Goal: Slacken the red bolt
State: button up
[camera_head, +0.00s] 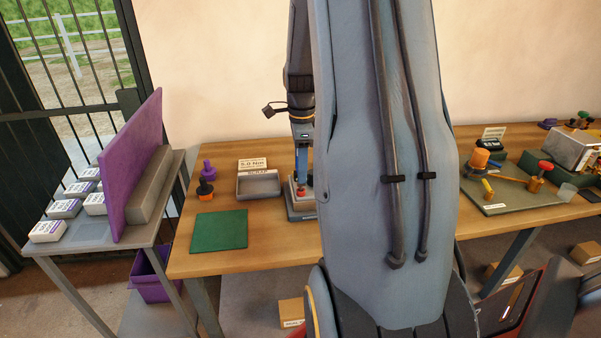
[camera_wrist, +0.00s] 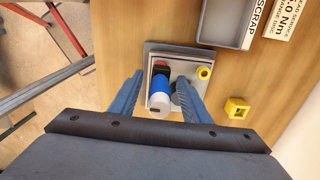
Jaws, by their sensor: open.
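In the wrist view, my gripper (camera_wrist: 159,76) is open, with one blue-grey finger on each side of a blue-and-white cylinder (camera_wrist: 159,98). A red part (camera_wrist: 161,67), which may be the red bolt, shows at the cylinder's far end, on a grey block and base plate (camera_wrist: 148,49). I cannot tell whether the fingers touch the cylinder. A yellow ring (camera_wrist: 204,72) sits on the block, right of the fingers. In the head view, a red part (camera_head: 301,190) shows low on the fixture (camera_head: 301,212), below my gripper; my arm hides much of this area.
A grey scrap tray (camera_head: 258,186) stands left of the fixture, near a green mat (camera_head: 219,230) and a purple-topped piece (camera_head: 208,168). A yellow square piece (camera_wrist: 237,108) lies right of the fixture in the wrist view. A board with orange and red parts (camera_head: 520,196) stands to the right.

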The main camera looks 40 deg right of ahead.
jog(key=shift+r+b, duration=0.8)
jog(key=shift+r, duration=2.3)
